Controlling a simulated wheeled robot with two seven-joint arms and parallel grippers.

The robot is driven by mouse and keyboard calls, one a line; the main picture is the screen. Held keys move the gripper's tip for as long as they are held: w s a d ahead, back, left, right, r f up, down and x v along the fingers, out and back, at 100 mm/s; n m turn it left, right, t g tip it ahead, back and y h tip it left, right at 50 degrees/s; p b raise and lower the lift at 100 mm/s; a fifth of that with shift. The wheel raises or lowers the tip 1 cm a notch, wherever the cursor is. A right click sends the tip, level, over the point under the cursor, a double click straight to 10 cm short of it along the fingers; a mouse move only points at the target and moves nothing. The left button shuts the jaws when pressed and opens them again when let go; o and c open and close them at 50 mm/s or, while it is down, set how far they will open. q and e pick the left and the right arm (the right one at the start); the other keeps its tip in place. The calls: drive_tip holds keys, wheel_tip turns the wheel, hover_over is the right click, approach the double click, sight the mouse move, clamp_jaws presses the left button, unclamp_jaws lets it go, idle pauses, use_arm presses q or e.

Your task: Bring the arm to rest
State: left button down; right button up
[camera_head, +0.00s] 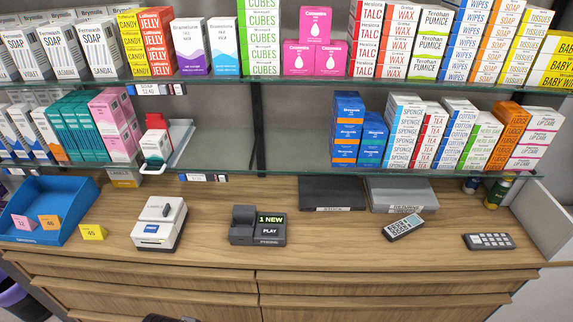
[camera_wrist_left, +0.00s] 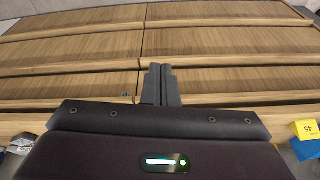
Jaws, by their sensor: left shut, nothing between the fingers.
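My left gripper (camera_wrist_left: 161,84) shows in the left wrist view with its two dark fingers together and nothing between them. It points at the wooden drawer fronts (camera_wrist_left: 215,85) of the counter and appears apart from them. In the head view only a small dark piece, probably of my left arm, shows at the bottom edge, left of centre. My right gripper is in neither view.
The wooden counter (camera_head: 330,235) holds a blue tray (camera_head: 75,225), a white device (camera_head: 158,222), a dark answering machine (camera_head: 258,227), a remote (camera_head: 402,227) and a keypad (camera_head: 488,241). Glass shelves (camera_head: 290,170) above carry rows of boxes.

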use_arm(q)
drive_tip(key=s+f+g+b, duration=0.1)
drive_tip(key=s+f+b, duration=0.2)
drive_tip(key=f, duration=1.3)
drive_tip(key=s+f+b, duration=0.2)
drive_tip(key=f, duration=1.3)
drive_tip(key=s+a+f+b, duration=0.2)
drive_tip(key=s+f, duration=0.7)
drive_tip(key=s+a+f+g+b, duration=0.1)
drive_tip(key=s+a+f+b, duration=0.1)
drive_tip(key=s+f, duration=0.7)
drive_tip(key=shift+f, duration=0.6)
drive_tip(key=shift+s, duration=0.1)
